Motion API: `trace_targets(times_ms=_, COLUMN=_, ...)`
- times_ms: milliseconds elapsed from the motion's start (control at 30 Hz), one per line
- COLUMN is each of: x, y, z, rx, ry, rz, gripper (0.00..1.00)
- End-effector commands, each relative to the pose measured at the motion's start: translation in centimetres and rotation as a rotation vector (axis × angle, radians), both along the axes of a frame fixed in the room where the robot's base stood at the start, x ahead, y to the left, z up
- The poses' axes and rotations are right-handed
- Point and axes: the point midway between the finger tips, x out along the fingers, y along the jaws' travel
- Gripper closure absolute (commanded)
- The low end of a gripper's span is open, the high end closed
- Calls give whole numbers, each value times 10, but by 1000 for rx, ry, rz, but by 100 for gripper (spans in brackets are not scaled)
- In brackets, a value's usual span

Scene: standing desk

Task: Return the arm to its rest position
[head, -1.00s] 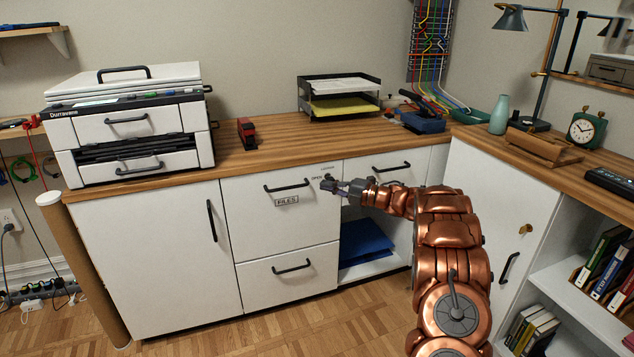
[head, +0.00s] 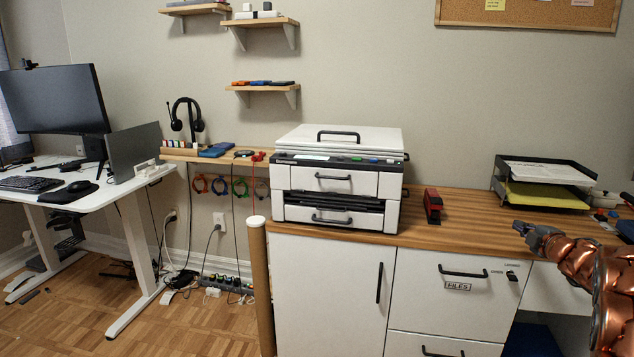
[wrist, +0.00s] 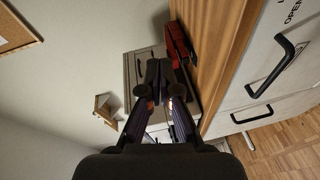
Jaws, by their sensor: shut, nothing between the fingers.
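My copper-coloured arm (head: 600,290) is at the right edge of the head view, partly cut off by the frame. My gripper (head: 535,236) points left, in front of the wooden counter's front edge and near the top of the files drawer. In the wrist view my gripper (wrist: 159,68) shows its two dark fingers together, with nothing between them. The red stapler (wrist: 178,42) and the printer (wrist: 134,72) lie beyond the fingers in that sideways view.
The printer (head: 340,180) and red stapler (head: 432,205) stand on the wooden counter (head: 465,215). A paper tray (head: 545,185) stands behind my gripper. The files drawer (head: 455,300) is closed.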

Motion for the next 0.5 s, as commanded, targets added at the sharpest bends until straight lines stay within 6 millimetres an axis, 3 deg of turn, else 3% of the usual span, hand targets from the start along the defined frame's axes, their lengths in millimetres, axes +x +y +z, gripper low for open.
trace_targets(times_ms=33, x=0, y=5, z=27, rx=15, ry=7, rz=-45, gripper=100)
trace_targets(times_ms=200, x=-13, y=8, z=69, rx=105, ry=58, rz=-226, gripper=100)
trace_targets(times_ms=367, x=-37, y=20, z=99, rx=205, ry=114, rz=-385, gripper=100)
trace_targets(times_ms=500, x=-67, y=36, z=118, rx=305, ry=170, rz=-517, gripper=100)
